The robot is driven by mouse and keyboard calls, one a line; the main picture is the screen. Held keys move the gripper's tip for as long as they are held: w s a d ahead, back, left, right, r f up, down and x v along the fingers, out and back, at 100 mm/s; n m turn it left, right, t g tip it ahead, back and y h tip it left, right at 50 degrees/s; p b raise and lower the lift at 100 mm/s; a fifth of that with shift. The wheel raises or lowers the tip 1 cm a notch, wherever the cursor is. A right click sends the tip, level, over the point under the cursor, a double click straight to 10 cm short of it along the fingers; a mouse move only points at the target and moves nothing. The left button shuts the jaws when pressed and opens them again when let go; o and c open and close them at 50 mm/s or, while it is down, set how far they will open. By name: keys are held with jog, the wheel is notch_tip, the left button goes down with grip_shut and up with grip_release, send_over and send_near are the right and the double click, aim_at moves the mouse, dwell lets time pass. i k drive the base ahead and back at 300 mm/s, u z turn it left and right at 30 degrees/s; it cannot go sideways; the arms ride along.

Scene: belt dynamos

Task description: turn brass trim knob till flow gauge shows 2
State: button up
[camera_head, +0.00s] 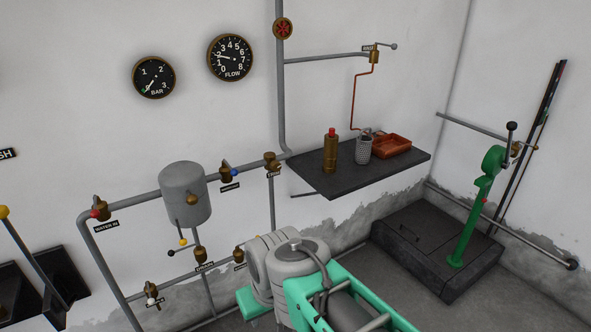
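The flow gauge (231,58) is a round black dial with a brass rim, high on the white wall. Its pale needle points left, close to the 2; the exact reading is too small to tell. Several brass fittings could be the trim knob: one on the front of the grey tank (183,185), one on the pipe right of it (270,160), and one on the lower pipe (239,254). My gripper does not show in this view.
A bar gauge (153,78) hangs left of the flow gauge. A red wheel valve (283,28) is on the upright pipe. A dark shelf (345,184) bears a brass bottle and a red tray (390,146). A green lever (476,205) stands right.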

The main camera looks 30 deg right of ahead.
aim_at(275, 165)
jog(key=z, duration=0.75)
jog(key=i, duration=0.7)
jog(key=u, duration=1.4)
